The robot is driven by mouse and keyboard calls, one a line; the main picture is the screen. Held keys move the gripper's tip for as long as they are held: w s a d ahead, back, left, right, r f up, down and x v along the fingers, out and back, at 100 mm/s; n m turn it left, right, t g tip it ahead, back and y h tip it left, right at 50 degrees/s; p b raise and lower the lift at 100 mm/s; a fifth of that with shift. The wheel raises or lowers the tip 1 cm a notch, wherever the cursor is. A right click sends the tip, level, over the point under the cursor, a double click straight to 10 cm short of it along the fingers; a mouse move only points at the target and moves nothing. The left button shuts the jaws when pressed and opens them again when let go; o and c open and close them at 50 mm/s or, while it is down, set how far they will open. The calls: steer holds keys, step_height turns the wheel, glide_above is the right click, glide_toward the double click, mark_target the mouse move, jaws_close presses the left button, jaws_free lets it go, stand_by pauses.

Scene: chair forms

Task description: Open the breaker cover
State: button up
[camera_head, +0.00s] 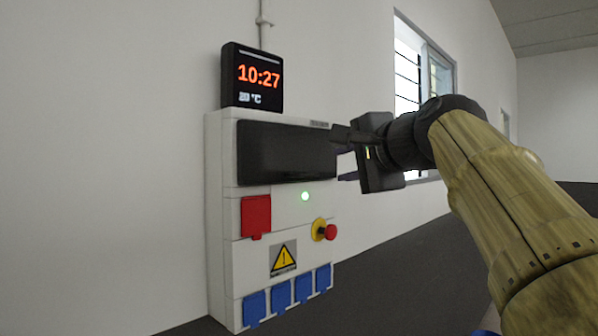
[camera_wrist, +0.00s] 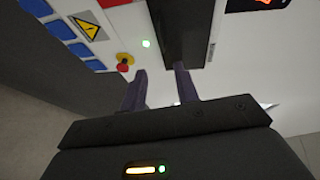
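The breaker cover (camera_head: 285,153) is a dark, glossy panel across the top of a white electrical box (camera_head: 218,200). It looks shut, lying against the box front. It also shows in the wrist view (camera_wrist: 178,28), at the top centre. My gripper (camera_head: 343,157) is at the cover's right end, with its fingers pointing at the box. The wrist view shows the two fingers (camera_wrist: 160,84) spread apart with nothing between them. One fingertip is close to the cover's end edge. I cannot tell whether it touches.
Below the cover are a red socket (camera_head: 256,216), a green light (camera_head: 305,196), a red stop button (camera_head: 330,232), a warning sign (camera_head: 283,258) and several blue sockets (camera_head: 303,287). A clock (camera_head: 252,78) sits on the box. A window (camera_head: 425,75) is behind my arm.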

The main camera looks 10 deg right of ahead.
mark_target(310, 175)
steer(key=p+x, duration=0.5)
steer(key=x, duration=0.8)
steer(key=shift+w, duration=0.1)
steer(key=shift+w+a+f, duration=0.15)
steer(key=shift+w+f, duration=0.05)
steer(key=shift+w, duration=0.25)
jaws_close()
